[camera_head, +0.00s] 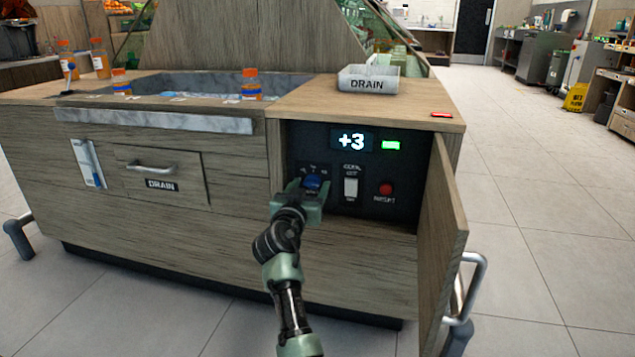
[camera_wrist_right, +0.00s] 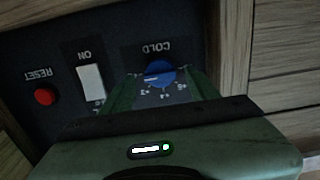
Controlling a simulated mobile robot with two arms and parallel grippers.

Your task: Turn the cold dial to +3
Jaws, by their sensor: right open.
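The blue cold dial (camera_head: 312,182) sits on the dark control panel inside the open compartment. In the right wrist view the dial (camera_wrist_right: 161,73) shows under the label COLD, between the fingers of my right gripper. My right gripper (camera_head: 308,190) is open around the dial, with a finger on either side; I cannot tell whether they touch it. My left gripper is not in view.
A white switch (camera_head: 351,187) and a red reset button (camera_head: 386,189) are right of the dial. The wooden door (camera_head: 445,245) stands open at the right.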

